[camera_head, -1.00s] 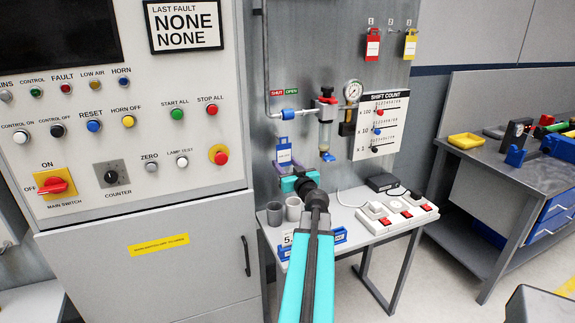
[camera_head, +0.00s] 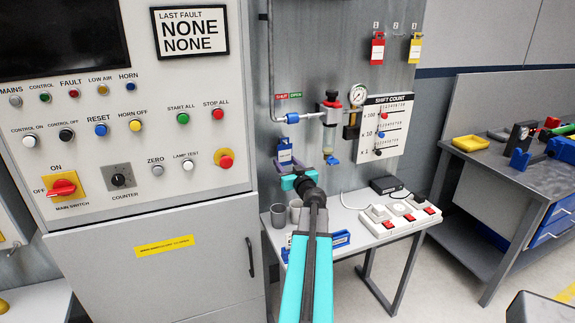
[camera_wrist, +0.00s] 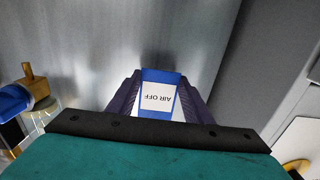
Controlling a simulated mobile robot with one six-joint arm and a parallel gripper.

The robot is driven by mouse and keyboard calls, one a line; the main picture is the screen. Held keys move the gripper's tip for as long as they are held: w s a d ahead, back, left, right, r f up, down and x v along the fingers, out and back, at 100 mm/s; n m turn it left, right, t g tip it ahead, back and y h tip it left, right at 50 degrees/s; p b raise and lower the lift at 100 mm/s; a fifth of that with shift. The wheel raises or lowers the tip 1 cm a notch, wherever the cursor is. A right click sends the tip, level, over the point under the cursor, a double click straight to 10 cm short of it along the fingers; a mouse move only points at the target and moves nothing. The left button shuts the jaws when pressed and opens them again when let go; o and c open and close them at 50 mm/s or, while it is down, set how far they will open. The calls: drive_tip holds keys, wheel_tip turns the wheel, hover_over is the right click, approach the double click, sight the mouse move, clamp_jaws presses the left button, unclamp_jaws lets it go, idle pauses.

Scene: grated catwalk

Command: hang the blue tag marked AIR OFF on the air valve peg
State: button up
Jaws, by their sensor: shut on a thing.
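The blue tag (camera_head: 285,155) has a white label, which reads AIR OFF upside down in the wrist view (camera_wrist: 158,98). My gripper (camera_head: 287,170) is shut on it; in the wrist view the dark fingers (camera_wrist: 155,95) flank the tag on both sides. The tag is upright in front of the grey back panel. The air valve's blue handle (camera_head: 292,118) sits on the pipe just above the tag in the head view, below the SHUT/OPEN label (camera_head: 288,96). I cannot make out its peg or the tag's distance from the panel.
A filter unit (camera_head: 331,112) and pressure gauge (camera_head: 357,96) are right of the valve. Red (camera_head: 377,48) and yellow (camera_head: 415,47) tags hang at upper right. Below, a small table (camera_head: 352,238) carries grey cups (camera_head: 278,215) and a switched power strip (camera_head: 400,217). The control cabinet (camera_head: 205,225) stands left.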

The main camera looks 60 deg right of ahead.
drive_tip(key=shift+w+d+f+b, duration=0.3)
drive_tip(key=shift+w+f+b, duration=0.15)
drive_tip(key=shift+b, duration=1.35)
drive_tip(key=o, duration=1.1)
drive_tip(key=b+v, duration=0.7)
drive_tip(key=v, duration=0.4)
drive_tip(key=shift+f, duration=0.15)
drive_tip(key=b, duration=0.6)
drive_tip(key=shift+s+a+b, duration=0.3)
drive_tip(key=shift+s+b, duration=0.1)
drive_tip(key=b+v, duration=0.1)
drive_tip(key=b, duration=0.5)
drive_tip(key=shift+s+a, duration=0.15)
drive_tip(key=shift+s, duration=0.05)
drive_tip(key=shift+s+a+r+b, duration=0.1)
drive_tip(key=shift+r+b, duration=0.1)
drive_tip(key=shift+b, duration=0.15)
